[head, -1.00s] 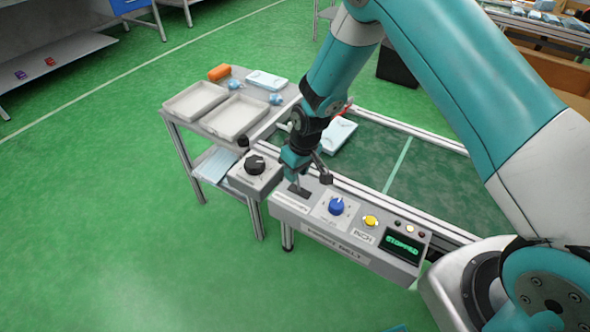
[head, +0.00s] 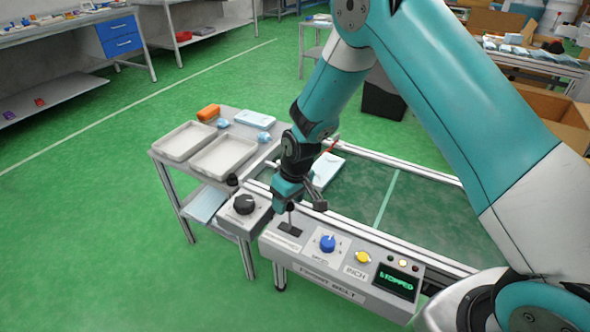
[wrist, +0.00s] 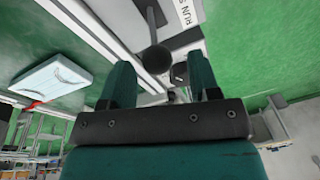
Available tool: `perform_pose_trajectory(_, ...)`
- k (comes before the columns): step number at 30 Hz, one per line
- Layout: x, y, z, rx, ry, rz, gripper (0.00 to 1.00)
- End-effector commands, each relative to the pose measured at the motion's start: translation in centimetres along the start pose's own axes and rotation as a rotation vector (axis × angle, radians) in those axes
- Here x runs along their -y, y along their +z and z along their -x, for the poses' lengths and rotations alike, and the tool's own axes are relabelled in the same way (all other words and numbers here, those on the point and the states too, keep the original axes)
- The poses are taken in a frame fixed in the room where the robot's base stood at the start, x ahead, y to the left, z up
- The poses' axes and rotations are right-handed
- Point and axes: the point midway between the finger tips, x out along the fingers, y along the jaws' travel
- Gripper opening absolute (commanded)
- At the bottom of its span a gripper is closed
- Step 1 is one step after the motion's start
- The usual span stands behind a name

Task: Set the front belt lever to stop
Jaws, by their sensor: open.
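My gripper (head: 289,202) is just above the lever, pointing down. In the wrist view my gripper (wrist: 161,72) is open, with a finger on each side and nothing held. The lever's round dark knob (wrist: 157,59) shows between and just beyond the fingertips. Part of the label beside it reads RUN. The lever's exact setting is hard to tell.
A box with a black dial (head: 244,204) adjoins the panel's left end. Behind it stands a cart with two grey trays (head: 224,155). A light-blue pack (head: 327,170) lies on the green belt (head: 420,205) behind my gripper. Open floor lies left.

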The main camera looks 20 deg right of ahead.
Motion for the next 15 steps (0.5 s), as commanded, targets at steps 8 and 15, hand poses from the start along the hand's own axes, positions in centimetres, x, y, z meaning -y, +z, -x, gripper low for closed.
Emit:
perform_pose_trajectory(8,-0.1,-0.1,7.5,-0.005,0.002,-0.001,0.56)
perform_pose_trajectory(15,-0.1,0.0,12.1,-0.002,0.002,-0.002,0.56)
